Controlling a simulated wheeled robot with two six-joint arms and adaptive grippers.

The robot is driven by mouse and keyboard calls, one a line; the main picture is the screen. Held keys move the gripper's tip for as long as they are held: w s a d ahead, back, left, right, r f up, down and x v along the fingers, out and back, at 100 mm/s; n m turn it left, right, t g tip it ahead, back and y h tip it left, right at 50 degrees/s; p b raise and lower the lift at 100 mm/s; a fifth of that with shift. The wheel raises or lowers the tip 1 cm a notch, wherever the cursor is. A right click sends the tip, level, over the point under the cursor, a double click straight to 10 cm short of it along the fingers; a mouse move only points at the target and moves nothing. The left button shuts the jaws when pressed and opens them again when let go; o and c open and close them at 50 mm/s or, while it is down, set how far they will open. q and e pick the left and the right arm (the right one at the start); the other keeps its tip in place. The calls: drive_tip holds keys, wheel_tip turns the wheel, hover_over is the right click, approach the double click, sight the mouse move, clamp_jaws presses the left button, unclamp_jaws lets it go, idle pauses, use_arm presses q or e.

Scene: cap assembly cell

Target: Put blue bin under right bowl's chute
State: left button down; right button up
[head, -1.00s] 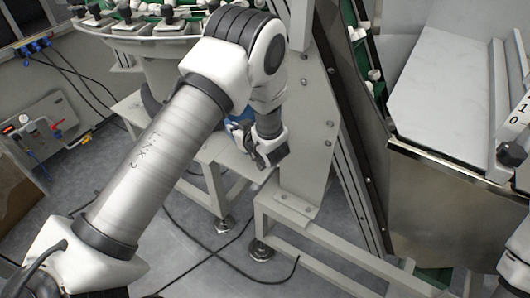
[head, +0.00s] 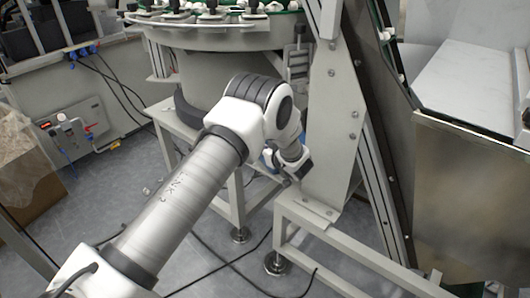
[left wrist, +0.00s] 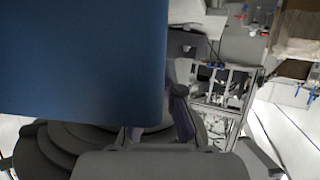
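The blue bin (left wrist: 85,60) fills the upper left of the left wrist view, very close to the camera, with its right edge upright. In the head view only a small blue patch of the bin (head: 268,157) shows beside my left gripper (head: 292,167). The gripper appears shut on the bin. The feeder bowl (head: 222,35) stands at the top of the head view. My right gripper is out of view.
A grey stand (head: 232,180) with legs is behind my left arm. A sloping machine frame (head: 345,130) and a low rail (head: 325,238) are close right of the gripper. A metal panel (head: 470,190) is at the right. Black cables cross the floor.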

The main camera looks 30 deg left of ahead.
use_arm(q)
drive_tip(key=c, duration=1.3)
unclamp_jaws()
drive_tip(key=shift+r, duration=0.2)
drive_tip(key=p+v, duration=0.2)
drive_tip(key=v, duration=1)
drive_tip(key=s+d+f+m+h, duration=0.1)
drive_tip(key=s+f+m+h, duration=0.6)
drive_tip(key=s+f, duration=0.8)
drive_tip(key=s+d+f+m+g+h, duration=0.1)
drive_tip(key=s+d+f+g, duration=0.1)
drive_tip(key=s, duration=0.5)
drive_tip(key=s+d+f+m+g+h, duration=0.2)
drive_tip(key=s+d, duration=0.1)
drive_tip(key=s, duration=0.5)
drive_tip(key=s+d+f+m+g+h, duration=0.2)
drive_tip(key=s+d, duration=0.1)
drive_tip(key=s, duration=0.5)
drive_tip(key=shift+d+f, duration=0.25)
